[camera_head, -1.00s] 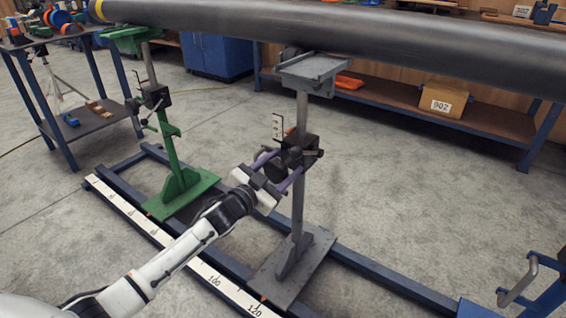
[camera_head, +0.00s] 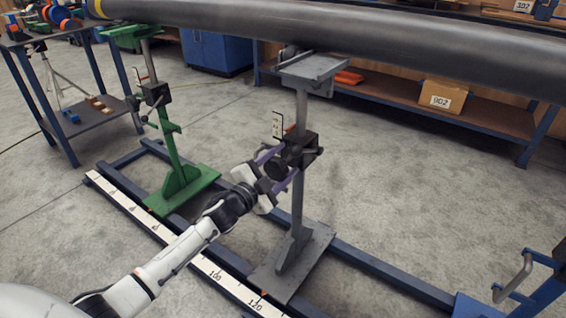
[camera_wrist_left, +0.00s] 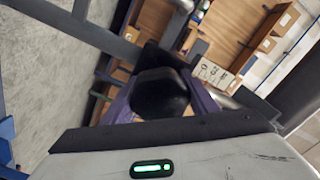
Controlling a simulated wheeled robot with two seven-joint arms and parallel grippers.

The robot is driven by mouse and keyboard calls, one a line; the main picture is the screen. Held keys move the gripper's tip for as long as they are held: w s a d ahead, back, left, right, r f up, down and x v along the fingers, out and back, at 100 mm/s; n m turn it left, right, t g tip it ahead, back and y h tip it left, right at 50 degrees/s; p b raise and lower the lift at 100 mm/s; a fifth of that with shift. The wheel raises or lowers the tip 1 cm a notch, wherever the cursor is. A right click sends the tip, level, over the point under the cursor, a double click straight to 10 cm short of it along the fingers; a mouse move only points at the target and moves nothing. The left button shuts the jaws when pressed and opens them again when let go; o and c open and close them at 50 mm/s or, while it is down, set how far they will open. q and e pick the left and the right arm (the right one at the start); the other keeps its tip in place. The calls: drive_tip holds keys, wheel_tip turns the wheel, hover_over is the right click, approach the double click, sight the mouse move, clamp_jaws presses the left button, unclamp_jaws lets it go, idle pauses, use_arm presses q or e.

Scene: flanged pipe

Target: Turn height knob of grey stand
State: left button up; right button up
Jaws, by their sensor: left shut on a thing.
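The grey stand (camera_head: 299,190) stands upright on its base plate, with its cradle (camera_head: 313,70) under the long dark pipe (camera_head: 330,35). Its black height knob (camera_head: 289,156) is at the clamp block on the post, beside a small scale plate. My left gripper (camera_head: 281,166) comes from the lower left and its purple fingers are shut on the knob. In the left wrist view the black knob (camera_wrist_left: 160,93) sits between the two fingers, and the gripper looks rolled. My right gripper is not in view.
A green stand (camera_head: 172,150) stands to the left on the same blue rails. A measuring strip (camera_head: 215,274) runs along the front rail. A blue part with a handle (camera_head: 530,285) is at the lower right. A workbench with a box (camera_head: 441,96) is behind.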

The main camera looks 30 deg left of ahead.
sight(273, 172)
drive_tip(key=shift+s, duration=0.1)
use_arm(q)
drive_tip(key=o, duration=1)
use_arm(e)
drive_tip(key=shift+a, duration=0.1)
use_arm(q)
drive_tip(key=shift+o, duration=0.2)
drive_tip(key=shift+s, duration=0.25)
drive_tip(key=s+p, duration=0.1)
drive_tip(key=s, duration=0.5)
drive_tip(key=s+p, duration=0.1)
drive_tip(key=s, duration=0.3)
drive_tip(key=shift+a+p, duration=0.3)
drive_tip(key=shift+a, duration=0.1)
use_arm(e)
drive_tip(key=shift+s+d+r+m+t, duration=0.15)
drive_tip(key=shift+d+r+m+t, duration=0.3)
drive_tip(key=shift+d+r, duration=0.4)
use_arm(q)
drive_tip(key=shift+f, duration=0.1)
